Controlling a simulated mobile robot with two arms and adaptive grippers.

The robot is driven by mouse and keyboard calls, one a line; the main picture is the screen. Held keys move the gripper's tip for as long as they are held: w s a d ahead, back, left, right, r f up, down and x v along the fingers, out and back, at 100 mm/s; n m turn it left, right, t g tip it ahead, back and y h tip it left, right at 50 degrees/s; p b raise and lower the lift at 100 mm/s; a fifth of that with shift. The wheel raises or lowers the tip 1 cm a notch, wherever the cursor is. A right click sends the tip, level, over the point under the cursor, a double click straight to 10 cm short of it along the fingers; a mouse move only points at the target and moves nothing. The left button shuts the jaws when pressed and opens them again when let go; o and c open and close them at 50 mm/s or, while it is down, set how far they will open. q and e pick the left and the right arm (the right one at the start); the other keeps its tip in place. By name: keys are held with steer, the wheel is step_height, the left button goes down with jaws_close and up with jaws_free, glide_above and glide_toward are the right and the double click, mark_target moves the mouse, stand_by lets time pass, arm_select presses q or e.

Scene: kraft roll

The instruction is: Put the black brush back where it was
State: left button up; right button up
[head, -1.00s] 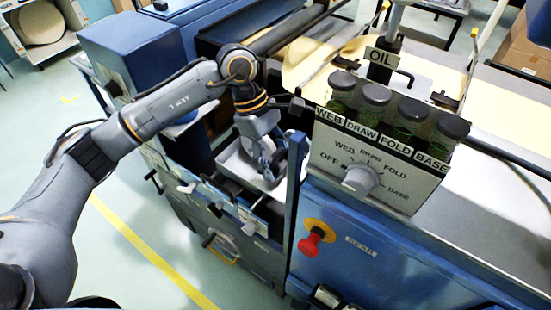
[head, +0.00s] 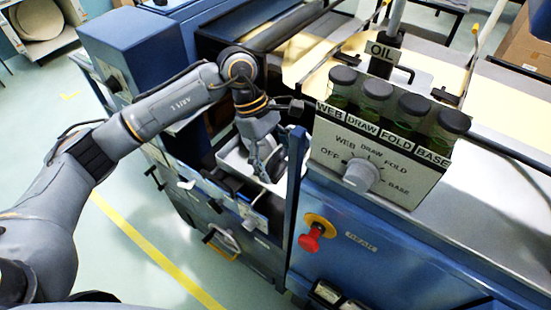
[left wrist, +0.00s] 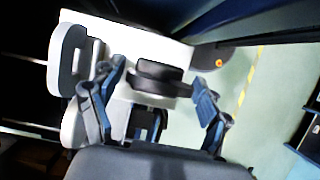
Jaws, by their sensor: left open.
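My left gripper (head: 268,168) reaches down into a white tray (head: 232,157) in the open front of the blue machine. In the left wrist view the gripper (left wrist: 160,84) is open, with one blue-grey finger on each side. A black oblong thing that looks like the black brush (left wrist: 158,74) lies between and just beyond the fingers, over the white tray (left wrist: 125,38). I cannot tell whether a finger touches it. The brush is hidden behind the gripper in the head view. My right gripper is not in view.
A blue upright post (head: 294,180) stands close right of the gripper. The panel with a dial (head: 361,174) and dark-lidded jars (head: 375,92) is further right. A red knob (head: 310,238) sticks out below. Pale-handled parts (left wrist: 70,60) stand left of the brush in the wrist view.

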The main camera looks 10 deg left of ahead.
arm_select(q)
steer(key=shift+r+p, duration=0.3)
steer(key=shift+p, duration=0.05)
steer(key=b+v, duration=0.4)
steer(key=v, duration=0.7)
steer(key=shift+a+r, duration=0.2)
steer(key=shift+r, duration=0.15)
steer(key=shift+w, duration=0.1)
